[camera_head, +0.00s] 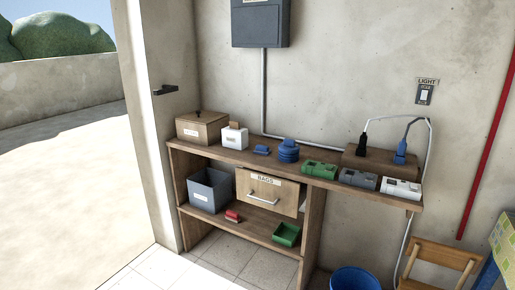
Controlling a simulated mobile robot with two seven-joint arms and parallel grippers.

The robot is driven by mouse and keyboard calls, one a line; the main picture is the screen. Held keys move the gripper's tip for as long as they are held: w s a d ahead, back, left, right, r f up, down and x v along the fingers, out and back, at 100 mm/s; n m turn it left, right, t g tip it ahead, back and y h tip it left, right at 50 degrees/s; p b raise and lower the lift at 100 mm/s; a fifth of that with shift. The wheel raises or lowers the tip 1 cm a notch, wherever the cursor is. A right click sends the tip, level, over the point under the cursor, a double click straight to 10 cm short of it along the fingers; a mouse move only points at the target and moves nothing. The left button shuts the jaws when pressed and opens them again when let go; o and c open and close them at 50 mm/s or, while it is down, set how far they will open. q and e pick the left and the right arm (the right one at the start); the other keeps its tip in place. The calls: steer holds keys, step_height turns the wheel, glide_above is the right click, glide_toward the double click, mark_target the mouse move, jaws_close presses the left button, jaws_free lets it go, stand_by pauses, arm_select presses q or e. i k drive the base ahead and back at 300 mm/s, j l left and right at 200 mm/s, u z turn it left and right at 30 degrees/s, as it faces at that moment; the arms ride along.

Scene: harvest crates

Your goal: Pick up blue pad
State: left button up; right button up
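A small blue pad (262,150) lies on the wooden shelf top, between a white box and a round, stacked-looking blue object (289,150). The pad is flat and dark blue, and small in the view. Neither of my grippers shows in the head view, so their state cannot be seen.
The shelf top (228,152) also holds a wooden box (201,127), a white box (235,137), and green, grey and white devices (401,188). A drawer (266,194), grey bin (210,190) and green tray (286,234) sit below. A blue bucket (355,280) and wooden chair (440,255) stand front right.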

mark_target(262, 150)
steer(key=i+j+z, duration=0.1)
steer(key=i, duration=0.35)
steer(key=i+j+z, duration=0.15)
steer(key=i, duration=0.25)
steer(key=i+j+z, duration=0.1)
steer(key=i, duration=0.3)
steer(key=i+j+z, duration=0.6)
steer(key=i+j, duration=0.1)
steer(key=i, duration=0.05)
